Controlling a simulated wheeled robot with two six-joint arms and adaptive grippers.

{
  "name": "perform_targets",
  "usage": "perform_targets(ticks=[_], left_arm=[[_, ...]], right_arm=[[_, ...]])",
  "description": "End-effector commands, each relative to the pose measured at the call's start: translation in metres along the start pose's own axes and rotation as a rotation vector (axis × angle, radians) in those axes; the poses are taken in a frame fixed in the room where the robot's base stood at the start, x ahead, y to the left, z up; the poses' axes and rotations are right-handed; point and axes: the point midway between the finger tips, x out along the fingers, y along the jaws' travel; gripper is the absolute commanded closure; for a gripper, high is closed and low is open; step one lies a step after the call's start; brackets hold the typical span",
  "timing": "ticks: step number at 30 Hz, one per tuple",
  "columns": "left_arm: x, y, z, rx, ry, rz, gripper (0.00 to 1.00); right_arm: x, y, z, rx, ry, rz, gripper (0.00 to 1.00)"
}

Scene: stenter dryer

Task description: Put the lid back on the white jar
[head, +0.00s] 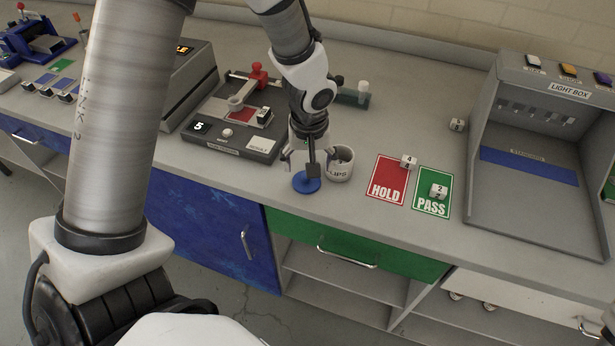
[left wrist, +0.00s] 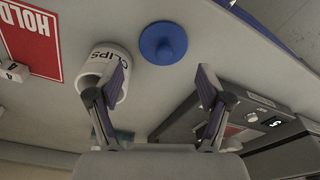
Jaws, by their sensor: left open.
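The white jar, lettered CLIPS (head: 341,170), stands upright and uncovered on the grey counter. It also shows in the left wrist view (left wrist: 96,58), partly behind one finger. The round blue lid (head: 306,183) lies on the counter beside the jar, towards the front edge. In the left wrist view the lid (left wrist: 163,44) lies apart from the jar, its small knob facing up. My left gripper (head: 305,163) points down close to the jar and lid, partly hiding both in the head view. Its fingers are spread and empty (left wrist: 161,85). My right gripper is out of view.
A grey tester (head: 230,138) with a display stands left of the jar. A red HOLD card (head: 385,188) and green PASS card (head: 430,207), with white cubes on them, lie to the right. A light box (head: 540,140) stands far right. The front counter edge is close to the lid.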

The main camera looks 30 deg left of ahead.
Motion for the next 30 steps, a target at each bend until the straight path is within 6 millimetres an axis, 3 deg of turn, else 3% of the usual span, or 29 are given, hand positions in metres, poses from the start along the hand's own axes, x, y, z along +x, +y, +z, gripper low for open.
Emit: perform_targets(ticks=[8,18,29,30], left_arm=[[0.002,0.000,0.000,-0.001,0.001,0.001,0.21],[0.050,-0.003,-0.002,0.000,0.000,0.001,0.21],[0.052,-0.003,-0.002,0.000,0.001,0.002,0.21],[0.052,-0.003,-0.002,0.000,0.001,0.002,0.36]], right_arm=[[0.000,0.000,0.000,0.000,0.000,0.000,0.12],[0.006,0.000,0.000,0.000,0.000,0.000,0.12],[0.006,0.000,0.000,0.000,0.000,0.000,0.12],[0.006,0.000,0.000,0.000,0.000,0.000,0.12]])
